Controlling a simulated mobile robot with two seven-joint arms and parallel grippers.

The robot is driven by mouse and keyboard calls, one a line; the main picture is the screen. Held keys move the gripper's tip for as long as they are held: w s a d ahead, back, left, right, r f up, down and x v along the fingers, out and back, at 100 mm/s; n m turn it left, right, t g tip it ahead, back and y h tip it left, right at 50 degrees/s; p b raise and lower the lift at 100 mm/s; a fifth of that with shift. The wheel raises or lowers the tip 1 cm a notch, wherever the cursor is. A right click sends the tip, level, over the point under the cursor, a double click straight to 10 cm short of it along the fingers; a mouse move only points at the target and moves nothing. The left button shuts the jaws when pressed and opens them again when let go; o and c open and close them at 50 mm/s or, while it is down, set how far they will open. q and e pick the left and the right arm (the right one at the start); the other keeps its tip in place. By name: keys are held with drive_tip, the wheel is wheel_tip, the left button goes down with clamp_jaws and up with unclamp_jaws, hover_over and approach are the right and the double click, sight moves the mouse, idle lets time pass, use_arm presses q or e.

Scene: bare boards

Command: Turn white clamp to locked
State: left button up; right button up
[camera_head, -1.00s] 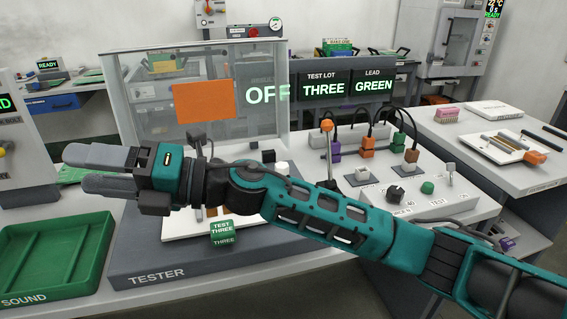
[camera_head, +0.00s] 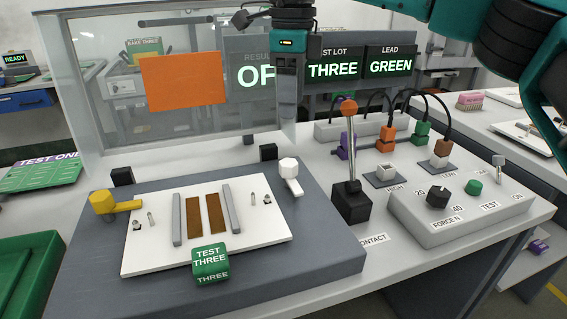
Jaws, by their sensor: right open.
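The white clamp (camera_head: 289,170) stands at the back right corner of the white plate on the tester. It has a faceted white knob and a short lever pointing down and to the right, off the plate. My right gripper (camera_head: 287,120) points down from the top of the view, above and behind the white clamp in the picture, apart from it. Its fingers overlap in this view; it is open and holds nothing. The yellow clamp (camera_head: 104,202) sits at the plate's left corner, its lever pointing right over the plate. My left gripper is not in view.
A green block (camera_head: 210,264) marked TEST THREE lies at the plate's front edge. An orange-tipped lever (camera_head: 351,170) stands right of the white clamp. A clear panel (camera_head: 190,115) with an orange sheet rises behind the tester. The control box (camera_head: 460,212) is further right.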

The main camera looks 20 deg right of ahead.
sight(291, 162)
wheel_tip(291, 162, down, 13)
drive_tip(key=shift+s+r+b, duration=0.1)
drive_tip(key=shift+s+b, duration=0.05)
drive_tip(key=shift+b, duration=0.85)
drive_tip(key=c, duration=1)
